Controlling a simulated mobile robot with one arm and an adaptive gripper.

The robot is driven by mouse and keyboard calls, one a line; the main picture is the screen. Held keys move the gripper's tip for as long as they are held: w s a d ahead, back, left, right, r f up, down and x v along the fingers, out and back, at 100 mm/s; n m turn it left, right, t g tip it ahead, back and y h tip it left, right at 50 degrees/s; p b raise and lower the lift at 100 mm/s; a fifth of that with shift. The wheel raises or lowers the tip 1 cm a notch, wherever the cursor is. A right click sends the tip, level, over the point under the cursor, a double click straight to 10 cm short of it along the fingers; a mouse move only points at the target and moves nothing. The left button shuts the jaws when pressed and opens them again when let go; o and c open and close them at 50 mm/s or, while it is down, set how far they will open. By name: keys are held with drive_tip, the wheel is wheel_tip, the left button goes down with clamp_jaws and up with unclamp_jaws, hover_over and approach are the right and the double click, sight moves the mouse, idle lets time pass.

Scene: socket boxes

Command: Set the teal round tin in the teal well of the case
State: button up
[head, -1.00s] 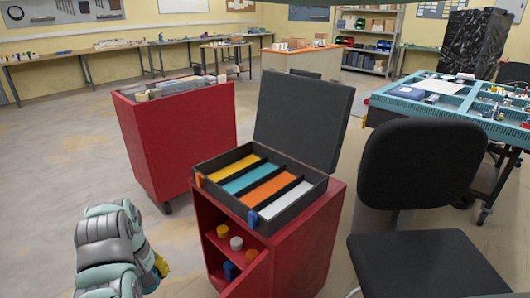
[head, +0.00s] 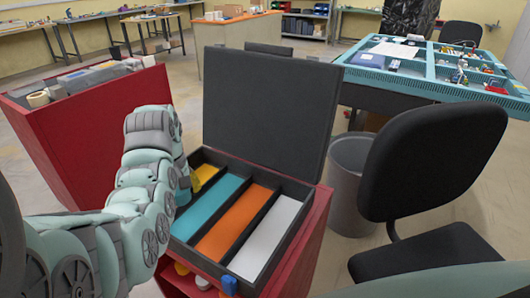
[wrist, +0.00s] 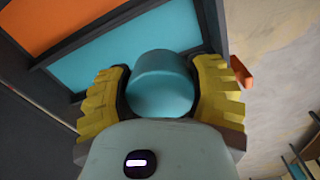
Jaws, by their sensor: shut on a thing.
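The teal round tin (wrist: 161,82) is between the yellow-padded fingers of my gripper (wrist: 163,90), which is shut on it. The dark case (head: 190,254) stands open with its lid (head: 268,100) raised. In the wrist view the teal well (wrist: 115,48) shows just beyond the tin. I cannot tell the height of the tin over the case. In the head view my arm covers the case's left side and hides the tin.
The case sits on a red cabinet (head: 313,240) with an open front shelf. Another red cabinet (head: 75,130) stands at the left. A black chair (head: 430,165) and a grey bin (head: 355,190) are at the right.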

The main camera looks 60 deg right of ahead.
hover_over(191, 224)
wheel_tip(191, 224, down, 6)
drive_tip(key=shift+s+a+r, duration=0.1)
drive_tip(key=shift+r, duration=0.15)
drive_tip(key=shift+f, duration=2.25)
drive_tip(key=shift+f, duration=0.15)
drive_tip(key=o, duration=1.3)
